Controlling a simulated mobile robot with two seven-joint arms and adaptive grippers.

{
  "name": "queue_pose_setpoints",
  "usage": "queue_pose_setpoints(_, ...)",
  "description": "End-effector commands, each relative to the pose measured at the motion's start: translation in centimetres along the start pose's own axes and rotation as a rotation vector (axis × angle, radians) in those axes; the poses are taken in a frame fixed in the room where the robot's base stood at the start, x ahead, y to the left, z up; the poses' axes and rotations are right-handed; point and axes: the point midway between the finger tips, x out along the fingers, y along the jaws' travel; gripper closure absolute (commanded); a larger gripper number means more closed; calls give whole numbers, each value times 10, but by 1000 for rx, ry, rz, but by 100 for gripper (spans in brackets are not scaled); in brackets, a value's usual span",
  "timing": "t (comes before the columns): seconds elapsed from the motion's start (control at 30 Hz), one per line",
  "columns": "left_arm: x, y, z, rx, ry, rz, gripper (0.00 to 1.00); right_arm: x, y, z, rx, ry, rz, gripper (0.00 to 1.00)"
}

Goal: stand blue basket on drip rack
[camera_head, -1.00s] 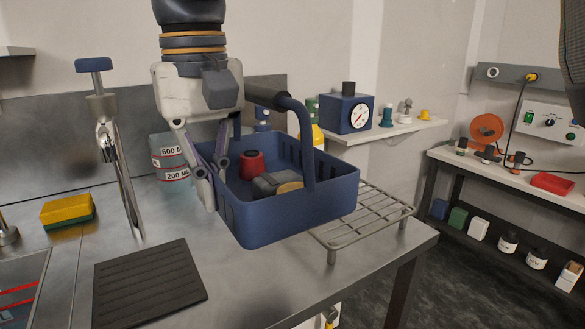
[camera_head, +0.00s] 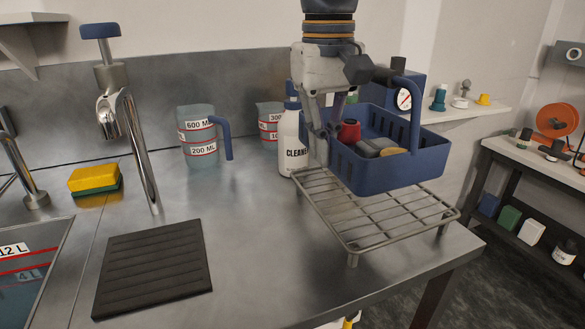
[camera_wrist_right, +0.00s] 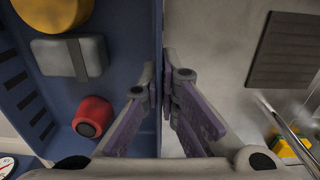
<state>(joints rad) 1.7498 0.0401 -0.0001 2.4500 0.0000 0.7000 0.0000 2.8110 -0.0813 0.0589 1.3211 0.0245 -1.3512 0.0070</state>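The blue basket (camera_head: 400,167), with an upright handle, is over the back and right part of the wire drip rack (camera_head: 352,238). It looks roughly level; I cannot tell whether its bottom touches the bars. It holds a red item (camera_head: 349,131), a grey block (camera_head: 373,147) and a yellow-orange piece (camera_head: 392,152). My right gripper (camera_head: 322,150) is at the basket's left end. In the right wrist view, the gripper (camera_wrist_right: 165,88) is shut on the basket's wall (camera_wrist_right: 150,30), one finger on each side. My left gripper is out of view.
A white cleaner bottle (camera_head: 293,145) stands close behind the rack's left end. Measuring jugs (camera_head: 197,145) stand along the back wall. A black ribbed mat (camera_head: 153,270), a tap (camera_head: 138,150) and a sponge (camera_head: 94,178) are to the left. The bench edge runs close in front of the rack.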

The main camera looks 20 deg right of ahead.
Motion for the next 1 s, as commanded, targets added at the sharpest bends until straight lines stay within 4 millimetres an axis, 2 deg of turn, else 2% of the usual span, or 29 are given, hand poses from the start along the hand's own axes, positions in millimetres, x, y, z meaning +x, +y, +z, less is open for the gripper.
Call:
queue_pose_setpoints(0.1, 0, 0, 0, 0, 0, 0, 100, 26, 15, -7, 0, -7, -2, 100)
queue_pose_setpoints(0.37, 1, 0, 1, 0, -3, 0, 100, 56, 37, -19, 0, -5, -1, 100)
queue_pose_setpoints(0.5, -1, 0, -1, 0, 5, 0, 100, 77, 36, -18, -2, -3, 0, 100)
queue_pose_setpoints(0.6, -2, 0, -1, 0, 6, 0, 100, 84, 35, -18, -2, -2, 0, 100)
queue_pose_setpoints(0.93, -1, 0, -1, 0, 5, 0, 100, 88, 35, -19, -2, -3, -1, 100)
queue_pose_setpoints(1.0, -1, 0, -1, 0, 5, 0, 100, 87, 35, -18, -2, -3, -1, 81)
